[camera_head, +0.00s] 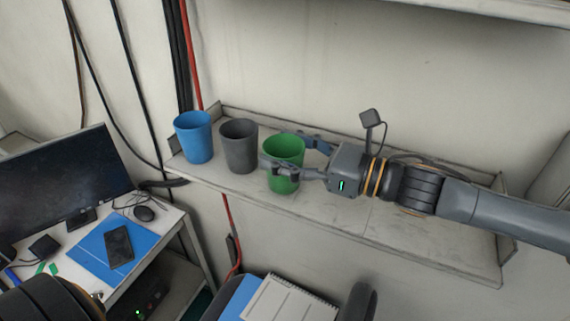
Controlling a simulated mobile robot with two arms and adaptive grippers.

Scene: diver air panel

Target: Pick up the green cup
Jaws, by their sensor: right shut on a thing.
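The green cup (287,151) stands upright on the wall shelf (400,235), the rightmost of three cups. My right gripper (288,155) reaches in from the right with one finger across the front of the cup and the other behind it. It is shut on the green cup, which appears to be at shelf level; I cannot tell whether its base touches the shelf. My left gripper is not in view; only a dark rounded part shows at the lower left.
A grey cup (239,147) stands close left of the green cup, and a blue cup (194,138) is further left. The shelf has raised end plates. Below left, a desk holds a monitor (62,184), mouse (144,213) and phone (118,246). Papers (290,300) lie at the bottom.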

